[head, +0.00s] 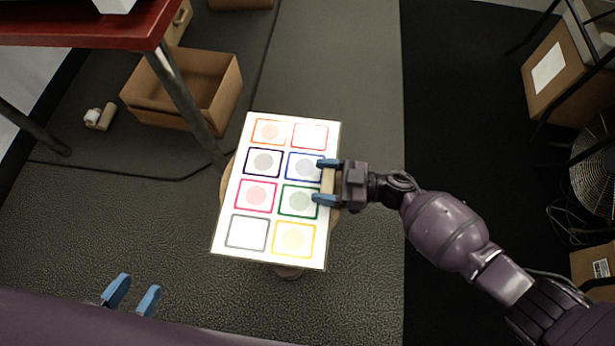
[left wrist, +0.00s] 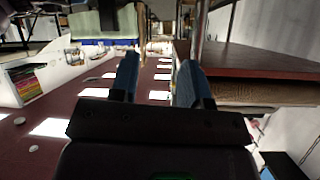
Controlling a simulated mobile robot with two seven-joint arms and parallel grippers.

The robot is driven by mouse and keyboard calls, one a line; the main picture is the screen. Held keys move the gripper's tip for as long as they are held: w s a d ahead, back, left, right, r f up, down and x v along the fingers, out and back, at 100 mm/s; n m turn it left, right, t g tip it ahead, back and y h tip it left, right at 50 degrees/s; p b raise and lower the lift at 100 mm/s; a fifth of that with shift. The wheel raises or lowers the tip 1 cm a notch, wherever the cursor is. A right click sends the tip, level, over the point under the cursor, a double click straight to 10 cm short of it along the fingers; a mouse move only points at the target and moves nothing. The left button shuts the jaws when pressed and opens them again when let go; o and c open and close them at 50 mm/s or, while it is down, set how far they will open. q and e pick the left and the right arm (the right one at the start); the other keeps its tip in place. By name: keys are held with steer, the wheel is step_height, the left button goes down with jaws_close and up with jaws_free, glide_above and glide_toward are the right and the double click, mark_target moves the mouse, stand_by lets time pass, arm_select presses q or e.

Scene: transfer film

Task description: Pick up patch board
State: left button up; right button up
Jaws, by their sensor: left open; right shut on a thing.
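The patch board (head: 233,209) is a white panel with two columns of coloured square outlines, most holding a round patch. It lies over a round stool (head: 287,271) in the middle of the head view. My right gripper (head: 327,182) is at the board's right edge, with its blue fingers shut on a pale beige bar there that looks like part of the board. My left gripper (head: 133,292) is low at the left, apart from the board. It is open and empty, as the left wrist view (left wrist: 160,82) also shows.
A red table (head: 90,22) with metal legs stands at the upper left. An open cardboard box (head: 205,85) is on the floor beside it. A shelf with a carton (head: 548,68) and a fan (head: 595,175) are at the right. The floor around the stool is mostly clear.

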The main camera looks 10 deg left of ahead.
steer(key=r+p, duration=0.1)
steer(key=r, duration=0.2)
steer(key=r+p, duration=0.2)
steer(key=r, duration=0.2)
steer(key=r+p, duration=0.2)
steer(key=r, duration=0.2)
steer(key=shift+w, duration=0.3)
arm_select(q)
steer(key=shift+s+r+g+p, duration=0.3)
steer(key=shift+g+p, duration=0.3)
steer(key=shift+p, duration=0.35)
steer(key=shift+s+r+g+p, duration=0.25)
steer(key=shift+g+p, duration=0.35)
steer(key=shift+p, duration=0.35)
arm_select(e)
steer(key=shift+s+r, duration=0.15)
steer(key=shift+r, duration=2.15)
steer(key=shift+s+r, duration=0.1)
steer(key=shift+r, duration=2.2)
